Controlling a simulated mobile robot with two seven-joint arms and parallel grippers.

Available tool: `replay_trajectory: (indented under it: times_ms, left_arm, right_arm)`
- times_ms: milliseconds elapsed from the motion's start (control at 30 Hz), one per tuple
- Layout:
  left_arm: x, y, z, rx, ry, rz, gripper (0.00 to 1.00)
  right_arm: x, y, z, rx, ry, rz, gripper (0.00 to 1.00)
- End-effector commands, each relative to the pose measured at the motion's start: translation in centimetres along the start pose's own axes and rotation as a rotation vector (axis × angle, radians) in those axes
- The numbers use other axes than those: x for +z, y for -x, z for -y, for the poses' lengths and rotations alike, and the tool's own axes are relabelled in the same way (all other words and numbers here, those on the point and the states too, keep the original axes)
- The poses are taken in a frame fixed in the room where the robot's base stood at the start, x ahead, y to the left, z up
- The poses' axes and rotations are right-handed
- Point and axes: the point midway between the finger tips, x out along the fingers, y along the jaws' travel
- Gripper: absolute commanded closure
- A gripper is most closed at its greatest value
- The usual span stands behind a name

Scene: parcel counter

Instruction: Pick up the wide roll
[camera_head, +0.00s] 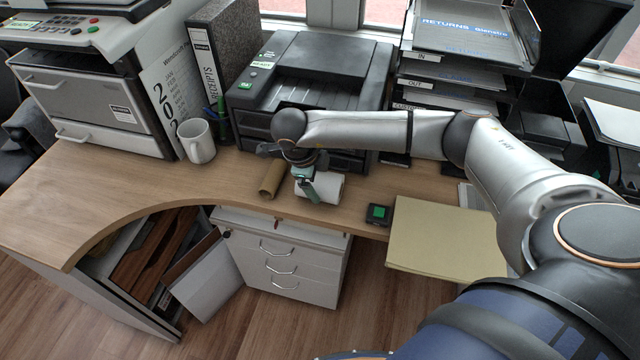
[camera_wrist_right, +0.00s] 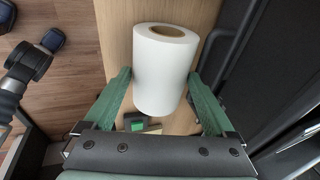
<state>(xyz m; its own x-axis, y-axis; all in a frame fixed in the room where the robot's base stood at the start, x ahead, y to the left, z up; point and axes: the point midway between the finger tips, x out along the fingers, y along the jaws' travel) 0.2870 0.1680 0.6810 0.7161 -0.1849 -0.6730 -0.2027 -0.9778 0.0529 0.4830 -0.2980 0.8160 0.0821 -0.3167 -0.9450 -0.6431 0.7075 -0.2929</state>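The wide roll is a white roll lying on its side on the wooden counter. It shows in the head view (camera_head: 328,189), partly hidden by my right gripper (camera_head: 308,184), and in the right wrist view (camera_wrist_right: 165,78). In the wrist view my right gripper (camera_wrist_right: 160,84) is open, with one green finger on each side of the roll. A narrow gap shows between the roll and the fingers, and the roll's hollow core end faces away from the palm. My left gripper is not in view.
A brown cardboard tube (camera_head: 272,179) lies just left of the roll. A black printer (camera_head: 318,75) stands behind. A small dark block with a green top (camera_head: 379,213) and a tan folder (camera_head: 445,238) lie to the right. A mug (camera_head: 197,141) stands left; the counter's left part is clear.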

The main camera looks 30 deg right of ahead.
Motion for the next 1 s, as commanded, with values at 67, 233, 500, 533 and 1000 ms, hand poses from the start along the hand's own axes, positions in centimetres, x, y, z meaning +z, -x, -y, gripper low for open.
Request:
replay_trajectory:
  times_ms: [67,233,500,533,1000]
  left_arm:
    - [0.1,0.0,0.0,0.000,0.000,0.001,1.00]
    - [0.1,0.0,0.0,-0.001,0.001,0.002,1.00]
    - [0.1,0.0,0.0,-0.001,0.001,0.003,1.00]
    - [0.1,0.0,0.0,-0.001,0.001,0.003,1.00]
    - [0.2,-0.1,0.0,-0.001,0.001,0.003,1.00]
  right_arm:
    - [0.0,0.0,0.0,0.000,0.000,0.001,0.30]
    - [0.0,0.1,0.0,0.000,0.000,0.001,0.49]
    - [0.0,0.1,0.0,0.000,0.000,0.001,0.80]
    - [0.1,0.1,0.0,0.000,0.000,0.001,0.83]
    - [0.0,1.1,0.4,-0.001,-0.002,0.004,0.89]
